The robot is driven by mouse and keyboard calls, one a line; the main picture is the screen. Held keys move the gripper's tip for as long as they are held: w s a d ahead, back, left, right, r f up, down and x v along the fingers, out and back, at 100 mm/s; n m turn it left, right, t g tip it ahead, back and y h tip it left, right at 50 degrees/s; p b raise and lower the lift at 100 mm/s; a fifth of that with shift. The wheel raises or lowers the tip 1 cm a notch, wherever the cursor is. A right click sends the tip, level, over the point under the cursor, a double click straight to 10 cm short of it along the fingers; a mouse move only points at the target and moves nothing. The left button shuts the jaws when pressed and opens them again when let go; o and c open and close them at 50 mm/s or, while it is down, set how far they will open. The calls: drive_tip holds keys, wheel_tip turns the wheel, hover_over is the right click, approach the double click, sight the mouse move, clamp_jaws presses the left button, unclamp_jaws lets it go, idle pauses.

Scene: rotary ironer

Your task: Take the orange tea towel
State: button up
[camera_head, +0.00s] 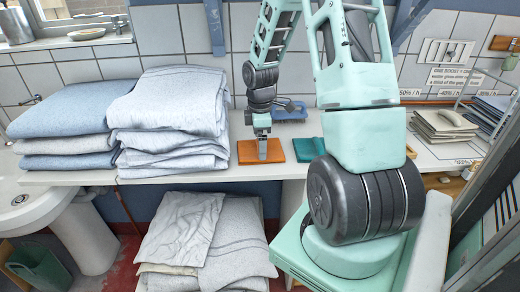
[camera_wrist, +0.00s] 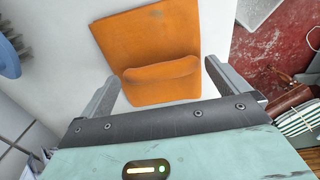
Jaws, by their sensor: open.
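The orange tea towel (camera_head: 246,152) lies folded flat on the white counter, near its front edge. In the wrist view the orange tea towel (camera_wrist: 150,40) has a raised fold (camera_wrist: 162,78) at its near end. My gripper (camera_head: 263,155) points down over the towel in the head view. In the wrist view my gripper (camera_wrist: 160,80) is open, with one finger on each side of the raised fold. The fingers do not close on it. I cannot tell how far the fingertips are above the counter.
A teal folded cloth (camera_head: 308,148) lies just right of the orange towel, and a blue brush (camera_head: 290,111) lies behind. Tall stacks of folded linen (camera_head: 170,125) stand to the left. More linen (camera_head: 235,245) is piled below the counter (camera_head: 215,179).

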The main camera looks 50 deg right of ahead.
drive_tip(key=shift+f, duration=0.1)
drive_tip(key=shift+c, duration=0.3)
drive_tip(key=c, duration=1)
